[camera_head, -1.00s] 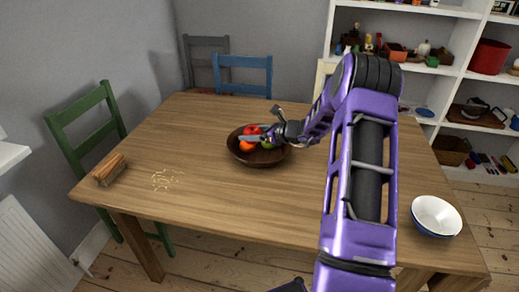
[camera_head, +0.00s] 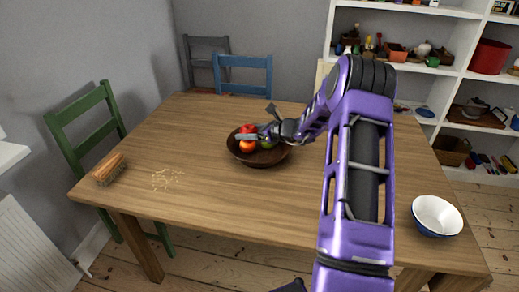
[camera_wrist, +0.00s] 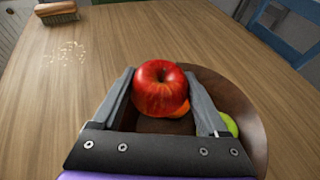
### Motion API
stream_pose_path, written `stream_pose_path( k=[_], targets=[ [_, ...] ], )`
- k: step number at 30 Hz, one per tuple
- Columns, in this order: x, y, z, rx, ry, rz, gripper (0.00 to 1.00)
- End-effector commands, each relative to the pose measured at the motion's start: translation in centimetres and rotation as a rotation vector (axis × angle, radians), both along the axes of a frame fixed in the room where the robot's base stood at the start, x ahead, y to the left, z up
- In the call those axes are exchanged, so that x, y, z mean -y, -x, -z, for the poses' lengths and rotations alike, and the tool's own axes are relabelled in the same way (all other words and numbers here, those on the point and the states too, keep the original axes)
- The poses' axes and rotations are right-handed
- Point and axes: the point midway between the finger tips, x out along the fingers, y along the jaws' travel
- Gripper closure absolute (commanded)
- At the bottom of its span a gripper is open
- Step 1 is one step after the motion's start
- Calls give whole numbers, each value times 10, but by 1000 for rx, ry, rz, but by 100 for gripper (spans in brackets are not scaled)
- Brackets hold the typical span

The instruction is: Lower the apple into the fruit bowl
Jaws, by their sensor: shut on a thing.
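The red apple (camera_wrist: 160,88) sits between the two fingers of my gripper (camera_wrist: 162,92), which is shut on it. In the head view the apple (camera_head: 249,129) shows at the bowl's upper left, with my gripper (camera_head: 247,136) reaching in from the right. The dark brown fruit bowl (camera_head: 260,161) stands on the table; its rim also shows in the wrist view (camera_wrist: 245,105). An orange fruit (camera_head: 247,147) and a green fruit (camera_head: 267,143) lie in the bowl. Whether the apple touches the bowl or the orange fruit, I cannot tell.
The wooden table (camera_head: 210,200) has free room around the bowl. A brush (camera_head: 110,169) and crumbs (camera_head: 167,179) lie at the left. A white and blue bowl (camera_head: 437,216) stands at the right front. Green (camera_head: 85,128) and blue (camera_head: 243,76) chairs stand at the edges.

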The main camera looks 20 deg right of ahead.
Motion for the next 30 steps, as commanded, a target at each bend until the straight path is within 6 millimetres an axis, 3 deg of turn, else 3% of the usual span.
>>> stream_pose_path(
  k=[19, 30],
  targets=[
    [0, 0, 34, 0, 0, 1, 83],
    [0, 0, 36, 0, 0, 0, 83]
  ],
)
